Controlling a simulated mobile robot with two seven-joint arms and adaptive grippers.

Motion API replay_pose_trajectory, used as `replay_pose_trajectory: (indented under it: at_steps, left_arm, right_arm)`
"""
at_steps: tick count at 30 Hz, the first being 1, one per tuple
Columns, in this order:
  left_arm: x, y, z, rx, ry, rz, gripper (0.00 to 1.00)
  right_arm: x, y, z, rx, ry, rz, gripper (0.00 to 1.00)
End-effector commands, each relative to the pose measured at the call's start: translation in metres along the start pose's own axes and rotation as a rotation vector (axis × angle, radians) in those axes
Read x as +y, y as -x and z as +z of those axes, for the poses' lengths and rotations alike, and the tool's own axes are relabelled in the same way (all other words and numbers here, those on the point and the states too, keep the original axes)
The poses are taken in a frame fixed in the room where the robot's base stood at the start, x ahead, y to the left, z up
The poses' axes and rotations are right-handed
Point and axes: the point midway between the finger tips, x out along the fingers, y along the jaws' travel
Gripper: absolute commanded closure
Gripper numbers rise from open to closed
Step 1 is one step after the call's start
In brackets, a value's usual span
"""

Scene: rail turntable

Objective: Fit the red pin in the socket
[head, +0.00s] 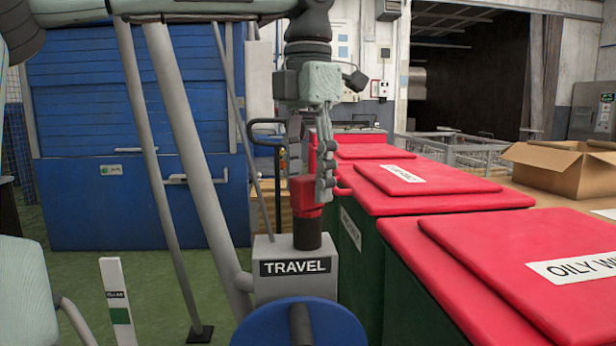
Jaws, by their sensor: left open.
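The red pin (305,196) is upright in the middle of the head view. It is directly above a dark round post (307,234) on the grey box labelled TRAVEL (295,268). I cannot tell whether this dark part is the socket or the pin's lower end, and no socket hole shows. My left gripper (309,182) points down over the pin, its fingers apart and on either side of the pin's top. The right finger overlaps the pin's edge; I cannot tell whether it touches. My right gripper is not in view.
A blue disc (265,325) with a dark handle stands in front of the box. Green bins with red lids (480,228) fill the right side close by. An open cardboard box (545,170) is behind them. A blue shutter (125,75) is at the back left.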

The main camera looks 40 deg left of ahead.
Motion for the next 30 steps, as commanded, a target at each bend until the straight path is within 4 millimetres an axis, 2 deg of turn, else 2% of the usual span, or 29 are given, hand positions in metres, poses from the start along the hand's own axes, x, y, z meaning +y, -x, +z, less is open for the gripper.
replay_pose_trajectory:
  at_steps: [4,8,15,21,25,30]
  left_arm:
    - [0.0,0.003,0.0,0.0,0.0,0.001,0.51]
    - [0.0,0.018,0.001,-0.001,0.001,0.003,0.51]
    - [0.0,0.069,0.001,-0.003,0.003,0.003,0.51]
    - [0.0,0.104,0.001,-0.001,0.002,0.002,0.51]
    - [0.0,0.116,0.0,0.0,0.0,0.0,0.51]
    - [0.0,0.12,0.0,0.0,-0.001,0.0,0.51]
  right_arm:
    - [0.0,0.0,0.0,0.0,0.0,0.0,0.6]
    - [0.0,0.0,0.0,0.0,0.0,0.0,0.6]
    - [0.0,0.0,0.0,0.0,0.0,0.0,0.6]
    - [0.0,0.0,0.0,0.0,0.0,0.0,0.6]
    - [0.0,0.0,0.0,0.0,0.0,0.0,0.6]
    - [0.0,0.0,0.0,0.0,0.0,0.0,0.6]
